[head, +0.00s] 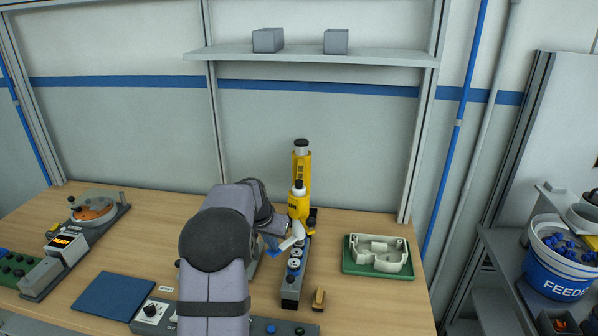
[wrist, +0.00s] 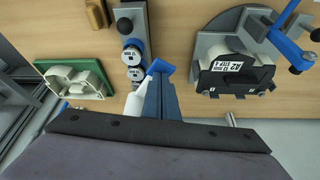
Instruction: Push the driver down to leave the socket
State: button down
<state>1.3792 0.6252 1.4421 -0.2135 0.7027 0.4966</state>
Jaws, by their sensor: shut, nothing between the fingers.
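A yellow powered tool (head: 299,204) with a white and black top, which looks like the driver, stands upright behind a narrow grey block. The grey block (head: 290,294) has round white-topped pieces in a row; it also shows in the wrist view (wrist: 128,12). I cannot tell which part is the socket. My gripper (head: 272,246) is low, beside the block's left side, its blue fingers shut and empty; they also show in the wrist view (wrist: 160,70). A white elongated part (wrist: 135,103) lies right beside the fingers; I cannot tell whether they touch. The driver's lower end is hidden.
A green tray (head: 350,268) with a pale moulded part lies to the right. A small tan block (head: 319,299) stands near the front. A blue mat (head: 112,295) and a control box (head: 152,313) are at the left front. A taller yellow column (head: 301,163) rises behind.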

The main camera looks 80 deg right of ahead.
jog(key=shift+a+f, duration=0.2)
jog(key=shift+f, duration=0.05)
dwell(0.3)
notch_tip(320, 180, up, 10)
jog(key=p, duration=0.7)
jog(key=shift+d+f, duration=0.25)
dwell(0.3)
dwell(0.3)
jog(key=w+a+f+n+t+y+b, duration=0.15)
jog(key=w+a+n, duration=0.35)
jog(key=w+a, duration=0.75)
jog(key=w+a+f+n+t+y, duration=0.15)
jog(key=w+a+n, duration=0.35)
jog(key=w+a, duration=0.75)
jog(key=s+a+f+n+g+b, duration=0.1)
jog(key=a+n, duration=0.1)
jog(key=a, duration=0.8)
jog(key=s+a+f+n, duration=0.1)
jog(key=a+f+n, duration=0.15)
jog(key=a, duration=0.65)
jog(key=s+a+f+n+g+y, duration=0.1)
jog(key=s+a+n, duration=0.4)
jog(key=a, duration=0.8)
jog(key=s+f+b, duration=0.1)
jog(key=s, duration=0.2)
jog(key=shift+s+a+f+n+y, duration=0.15)
jog(key=shift+s+a+n+y, duration=0.05)
jog(key=shift+s+n+y, duration=0.15)
